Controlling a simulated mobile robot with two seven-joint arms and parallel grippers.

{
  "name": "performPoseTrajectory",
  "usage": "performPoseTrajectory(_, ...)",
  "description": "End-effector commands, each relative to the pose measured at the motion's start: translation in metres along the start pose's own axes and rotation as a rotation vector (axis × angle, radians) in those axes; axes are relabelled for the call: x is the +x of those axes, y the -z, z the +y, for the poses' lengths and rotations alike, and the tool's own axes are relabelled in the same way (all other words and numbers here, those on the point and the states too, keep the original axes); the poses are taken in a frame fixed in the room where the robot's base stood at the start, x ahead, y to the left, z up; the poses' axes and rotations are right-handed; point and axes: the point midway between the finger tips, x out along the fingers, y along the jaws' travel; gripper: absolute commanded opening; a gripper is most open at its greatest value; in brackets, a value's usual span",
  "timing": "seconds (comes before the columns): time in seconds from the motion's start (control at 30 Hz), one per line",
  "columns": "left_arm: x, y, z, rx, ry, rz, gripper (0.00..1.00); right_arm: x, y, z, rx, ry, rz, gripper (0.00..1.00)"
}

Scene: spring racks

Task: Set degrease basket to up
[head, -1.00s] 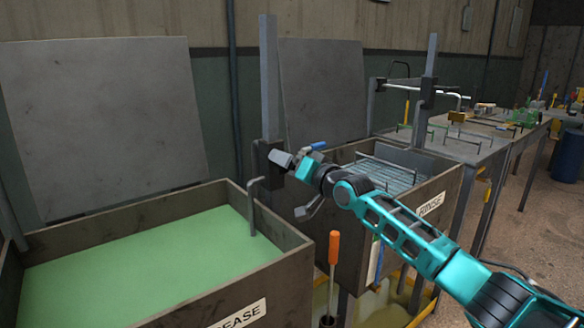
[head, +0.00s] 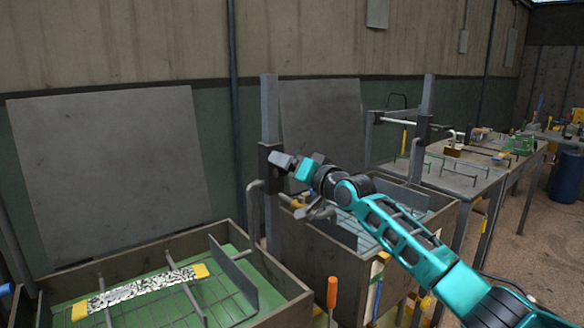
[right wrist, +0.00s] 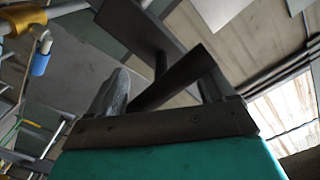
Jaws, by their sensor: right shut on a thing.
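The degrease basket (head: 232,272) shows in the head view as a wire grid with a grey side plate, at the top of the left tank (head: 130,243) above the green liquid (head: 60,312). A patterned strip with yellow ends (head: 140,287) lies on it. A bent grey rod (head: 253,212) runs from a dark carriage (head: 266,156) on the upright post (head: 269,105). My right gripper (head: 284,161) is shut at the carriage; the right wrist view shows a dark bar (right wrist: 165,82) between its fingers. My left gripper is not in view.
The rinse tank (head: 335,265) stands right of the degrease tank, under my right arm. Grey panels (head: 105,170) lean behind the tanks. An orange handle (head: 332,292) stands in front. Benches with racks (head: 455,180) and a blue barrel (head: 566,177) are farther right.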

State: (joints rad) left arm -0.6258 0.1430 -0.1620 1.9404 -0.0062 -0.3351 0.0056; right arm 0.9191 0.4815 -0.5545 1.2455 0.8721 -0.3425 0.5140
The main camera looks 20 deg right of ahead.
Motion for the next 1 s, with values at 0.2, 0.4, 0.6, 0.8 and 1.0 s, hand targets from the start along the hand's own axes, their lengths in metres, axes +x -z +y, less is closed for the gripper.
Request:
performPoseTrajectory(0.2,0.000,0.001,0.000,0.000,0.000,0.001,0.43,-0.001,0.010,-0.005,-0.035,0.009,0.022,0.91)
performPoseTrajectory(0.4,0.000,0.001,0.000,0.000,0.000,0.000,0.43,-0.001,0.011,-0.004,-0.031,0.008,0.022,1.00)
performPoseTrajectory(0.6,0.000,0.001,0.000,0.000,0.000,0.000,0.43,-0.001,0.011,-0.004,-0.029,0.007,0.022,1.00)
performPoseTrajectory(0.8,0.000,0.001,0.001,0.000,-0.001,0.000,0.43,-0.007,0.009,-0.003,-0.027,0.006,0.020,1.00)
performPoseTrajectory(1.0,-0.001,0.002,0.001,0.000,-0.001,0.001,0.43,-0.032,0.007,-0.002,-0.028,0.005,0.017,1.00)
